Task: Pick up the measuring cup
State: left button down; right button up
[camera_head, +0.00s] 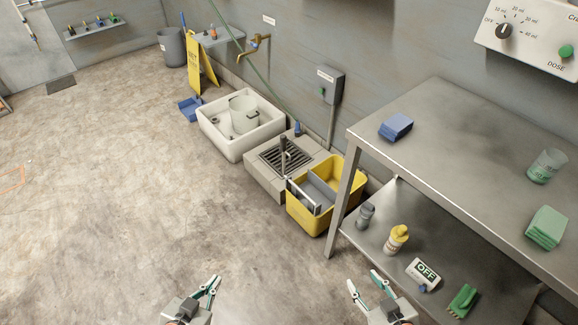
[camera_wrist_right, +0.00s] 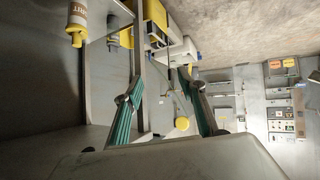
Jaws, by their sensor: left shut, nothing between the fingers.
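The measuring cup (camera_head: 546,166) is a clear, greenish cup standing upright on the steel table's top, near the right edge of the head view. My right gripper (camera_head: 363,279) is low in the head view, left of the table's lower shelf, well apart from the cup. Its two green-padded fingers stand apart and empty in the right wrist view (camera_wrist_right: 164,97). The cup is not seen in the wrist view. My left gripper (camera_head: 214,280) is at the bottom left of centre over the floor, its fingertips together with nothing between them.
The steel table (camera_head: 440,125) also carries a blue sponge pack (camera_head: 396,127) and green sponges (camera_head: 546,229). The left floor is clear.

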aim_at(551, 161)
jog(key=z, duration=1.7)
